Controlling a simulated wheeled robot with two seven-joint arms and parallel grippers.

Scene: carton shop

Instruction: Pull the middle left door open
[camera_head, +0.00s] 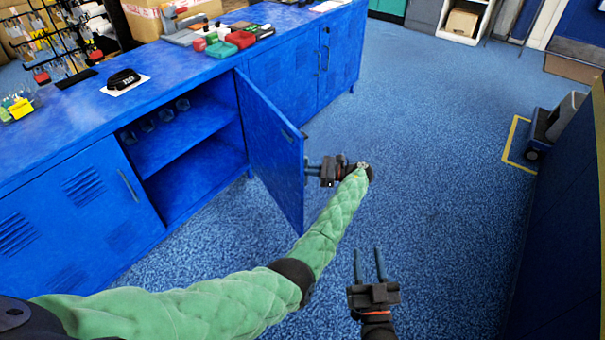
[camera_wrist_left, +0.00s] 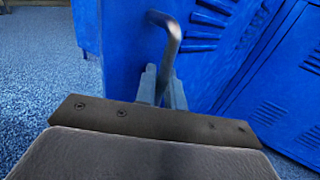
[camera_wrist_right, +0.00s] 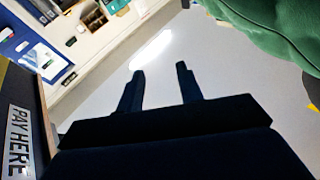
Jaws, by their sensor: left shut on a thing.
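The blue middle left door (camera_head: 268,150) of the long blue cabinet stands open, swung out from the cabinet front, with its inner face toward the head camera. My left gripper (camera_head: 309,169) is at the door's free edge. In the left wrist view its fingers (camera_wrist_left: 162,88) are shut on the metal bar handle (camera_wrist_left: 172,38) on the door's outer face. In the head view the handle is hidden behind the door. My right gripper (camera_head: 369,250) is open and empty over the floor; its parted fingers show in the right wrist view (camera_wrist_right: 160,85).
The open compartment has a shelf (camera_head: 175,140) with several glass-like items. The cabinet top (camera_head: 165,70) carries tools, small boxes and a rack. A wheeled cart (camera_head: 550,125) stands at the right by a dark blue panel (camera_head: 565,210). The blue floor between is clear.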

